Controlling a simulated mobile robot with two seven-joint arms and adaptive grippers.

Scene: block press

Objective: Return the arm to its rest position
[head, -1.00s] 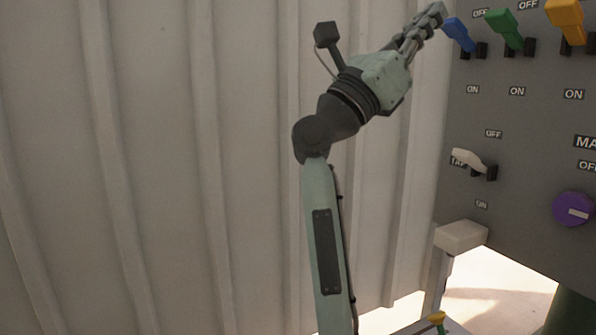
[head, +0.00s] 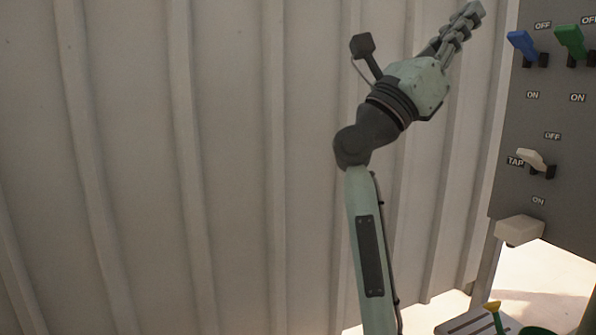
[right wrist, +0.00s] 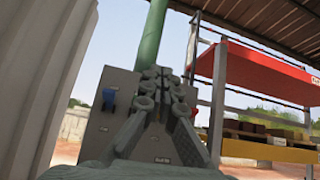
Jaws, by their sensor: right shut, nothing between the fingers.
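My right gripper (head: 464,20) is at the top of the head view, raised in front of the corrugated wall and pointing up and to the right. It is shut and empty. It is left of the grey control panel (head: 560,110) and apart from it. In the right wrist view the gripper (right wrist: 165,75) shows with its fingers together, and part of the panel (right wrist: 122,82) stands behind it. My left gripper is not in view.
The panel carries a blue lever (head: 523,42), a green lever (head: 571,40) and a white TAP lever (head: 532,158). A pale block-shaped part (head: 520,230) sits below it. A corrugated wall (head: 230,170) fills the left. A red-and-yellow rack (right wrist: 265,75) stands at right in the wrist view.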

